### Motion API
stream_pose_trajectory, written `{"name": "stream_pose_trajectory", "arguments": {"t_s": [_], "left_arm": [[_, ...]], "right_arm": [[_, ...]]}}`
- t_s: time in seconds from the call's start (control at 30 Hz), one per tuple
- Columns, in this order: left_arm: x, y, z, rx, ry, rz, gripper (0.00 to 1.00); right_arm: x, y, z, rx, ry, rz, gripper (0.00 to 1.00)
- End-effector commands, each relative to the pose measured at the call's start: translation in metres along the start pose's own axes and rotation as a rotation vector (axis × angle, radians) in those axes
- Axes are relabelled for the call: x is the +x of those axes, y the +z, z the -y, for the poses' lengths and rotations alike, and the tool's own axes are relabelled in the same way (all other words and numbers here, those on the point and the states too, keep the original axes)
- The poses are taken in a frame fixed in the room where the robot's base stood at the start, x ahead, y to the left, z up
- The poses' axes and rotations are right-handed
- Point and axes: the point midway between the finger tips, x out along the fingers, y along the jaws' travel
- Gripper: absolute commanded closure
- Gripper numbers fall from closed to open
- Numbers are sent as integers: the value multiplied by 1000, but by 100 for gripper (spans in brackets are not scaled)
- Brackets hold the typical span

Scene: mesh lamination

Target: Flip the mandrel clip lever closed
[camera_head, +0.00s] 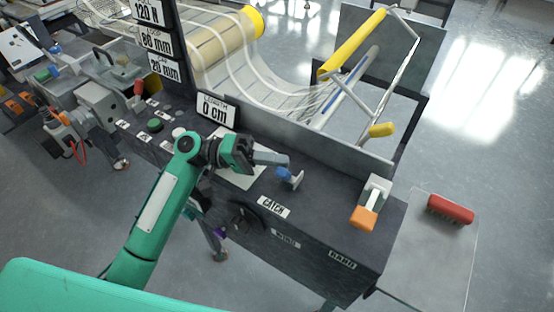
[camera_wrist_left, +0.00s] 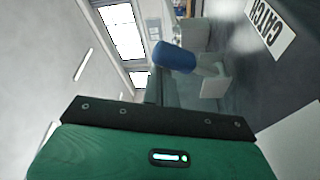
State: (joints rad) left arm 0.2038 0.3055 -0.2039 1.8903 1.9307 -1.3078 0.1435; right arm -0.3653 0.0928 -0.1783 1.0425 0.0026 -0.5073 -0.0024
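A small lever with a blue grip (camera_head: 283,173) and a pale bracket stands on the dark machine top, above a label reading CATCH (camera_head: 274,207). In the left wrist view the blue grip (camera_wrist_left: 175,55) is just ahead of the fingers, beside its white bracket (camera_wrist_left: 215,82). My left gripper (camera_head: 278,160) reaches in just behind and left of the blue grip. Its fingers look shut and empty; contact with the grip cannot be told. An orange-ended lever (camera_head: 363,217) on a white base stands farther right. Which lever is the mandrel clip is not marked legibly. My right gripper is out of view.
A grey upright plate (camera_head: 310,140) runs behind the levers. Beyond it are the mesh web (camera_head: 290,90) and a yellow roller (camera_head: 352,45). A red-handled brush (camera_head: 450,209) lies on a grey side table (camera_head: 425,255).

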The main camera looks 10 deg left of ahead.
Motion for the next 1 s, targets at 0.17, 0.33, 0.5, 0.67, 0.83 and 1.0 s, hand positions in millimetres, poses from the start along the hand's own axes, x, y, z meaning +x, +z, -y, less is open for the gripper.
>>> {"name": "stream_pose_trajectory", "arguments": {"t_s": [0.17,0.33,0.5,0.67,0.83,1.0], "left_arm": [[-1,3,1,-1,-1,4,100],[-1,4,1,-3,-2,6,100],[-1,4,1,-4,-2,7,100],[-1,5,1,-4,-2,8,100],[0,1,-10,-1,-3,9,100],[4,-10,-43,4,-3,7,100]], "right_arm": [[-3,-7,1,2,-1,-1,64],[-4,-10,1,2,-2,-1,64],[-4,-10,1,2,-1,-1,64],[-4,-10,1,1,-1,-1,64],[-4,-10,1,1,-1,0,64],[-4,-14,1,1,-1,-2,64]]}}
